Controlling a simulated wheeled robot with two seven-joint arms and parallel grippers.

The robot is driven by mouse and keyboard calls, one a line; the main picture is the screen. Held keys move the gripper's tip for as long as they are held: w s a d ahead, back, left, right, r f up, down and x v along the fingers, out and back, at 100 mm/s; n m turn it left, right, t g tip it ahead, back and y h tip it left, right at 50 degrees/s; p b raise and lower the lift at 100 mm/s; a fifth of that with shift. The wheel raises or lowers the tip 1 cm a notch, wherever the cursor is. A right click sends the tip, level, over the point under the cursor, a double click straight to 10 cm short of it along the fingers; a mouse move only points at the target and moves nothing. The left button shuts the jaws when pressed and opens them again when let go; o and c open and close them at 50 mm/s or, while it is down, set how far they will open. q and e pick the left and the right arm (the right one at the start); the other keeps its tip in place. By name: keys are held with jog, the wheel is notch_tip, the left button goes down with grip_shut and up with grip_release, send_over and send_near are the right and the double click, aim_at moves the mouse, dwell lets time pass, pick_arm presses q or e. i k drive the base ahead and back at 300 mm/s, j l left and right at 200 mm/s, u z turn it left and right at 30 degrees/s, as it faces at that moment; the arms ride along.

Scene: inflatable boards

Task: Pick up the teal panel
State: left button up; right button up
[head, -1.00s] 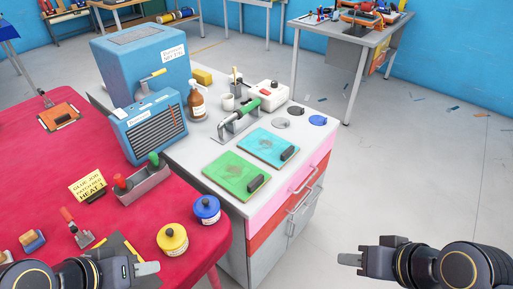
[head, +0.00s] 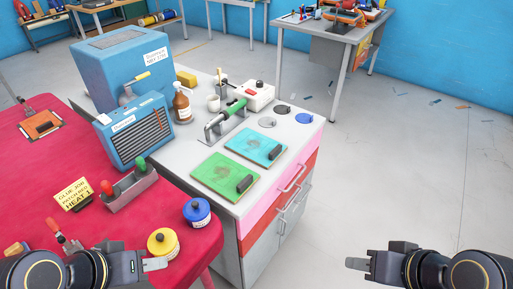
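The teal panel (head: 252,143) lies flat on the grey cabinet top, near its front right edge. A dark handle block sits on its right end. A green panel (head: 222,178) with a similar dark block lies just in front and to the left of it. My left gripper (head: 154,264) is at the bottom left, in front of the yellow tin and well short of the teal panel. My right gripper (head: 358,263) is at the bottom right over the floor, apart from the cabinet. Both seem empty; the gap between their fingers cannot be made out.
A green-handled metal clamp (head: 232,112) stands behind the panels. The yellow tin (head: 163,243) and blue tin (head: 197,212) stand on the red table (head: 60,165). A brown bottle (head: 182,102) and blue heater (head: 138,128) stand further left. The floor right of the cabinet is mostly clear.

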aim_at(261, 150)
jog(key=i+l+u, duration=0.4)
jog(key=l+u, duration=0.15)
jog(key=i+l+u, duration=0.1)
jog(key=l+u, duration=0.2)
jog(key=i+l+u, duration=0.1)
jog(key=l+u, duration=0.2)
jog(key=l, duration=0.2)
